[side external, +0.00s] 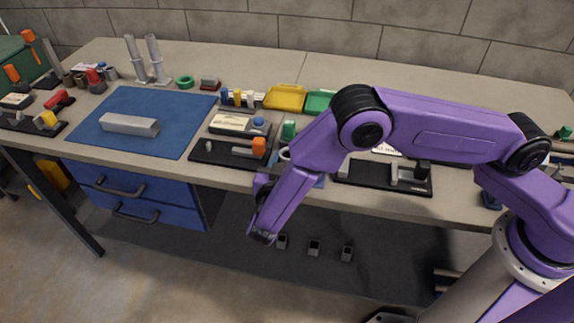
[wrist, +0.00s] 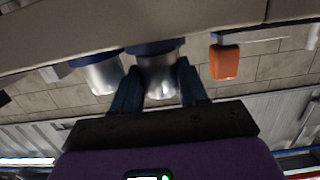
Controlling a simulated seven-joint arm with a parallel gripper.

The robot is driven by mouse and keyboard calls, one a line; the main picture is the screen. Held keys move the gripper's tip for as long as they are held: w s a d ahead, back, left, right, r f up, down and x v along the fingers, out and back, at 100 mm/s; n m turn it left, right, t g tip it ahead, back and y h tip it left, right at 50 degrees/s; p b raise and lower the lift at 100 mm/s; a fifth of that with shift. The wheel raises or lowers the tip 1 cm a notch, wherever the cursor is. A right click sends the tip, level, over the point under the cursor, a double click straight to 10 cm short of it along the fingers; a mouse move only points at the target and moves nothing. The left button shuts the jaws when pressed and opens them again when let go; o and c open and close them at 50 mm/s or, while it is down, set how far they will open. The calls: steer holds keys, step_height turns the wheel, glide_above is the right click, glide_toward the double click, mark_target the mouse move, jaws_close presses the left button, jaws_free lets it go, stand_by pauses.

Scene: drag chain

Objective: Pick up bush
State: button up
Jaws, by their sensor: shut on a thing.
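In the wrist view, my gripper (wrist: 157,88) has its two dark blue fingers on either side of a silver cylindrical bush (wrist: 160,76) with a blue part at its upper end in the picture. The gripper is shut on this bush. A second silver cylinder (wrist: 103,76), also with a blue part, stands just left of the left finger. In the side external view my purple arm hides the fingers and the held bush at the front edge of the bench. I cannot tell whether the bush is clear of its support.
An orange-handled tool (wrist: 224,62) is close right of the fingers; its orange part (side external: 259,147) sits on a black fixture left of my arm. Another black fixture (side external: 375,176) lies right. A blue mat (side external: 115,107) carries a grey bar (side external: 128,125).

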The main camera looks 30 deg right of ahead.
steer(key=s+d+r, duration=0.7)
steer(key=s+r, duration=0.4)
steer(key=s, duration=0.1)
steer(key=w+d+f+m+g+h, duration=0.15)
steer(key=w+d, duration=0.25)
steer(key=d, duration=0.5)
steer(key=w+d+f, duration=0.2)
steer(key=w+d, duration=0.3)
steer(key=d, duration=0.3)
steer(key=s+a+r, duration=0.2)
steer(key=s+a, duration=0.2)
steer(key=a, duration=0.4)
steer(key=s+a+r+n+t+y, duration=0.1)
steer(key=s+a+r, duration=0.1)
steer(key=s+a, duration=0.3)
steer(key=a, duration=0.4)
steer(key=shift+s+a, duration=0.15)
steer(key=shift+a, duration=0.05)
steer(key=shift+n+t+y, duration=0.25)
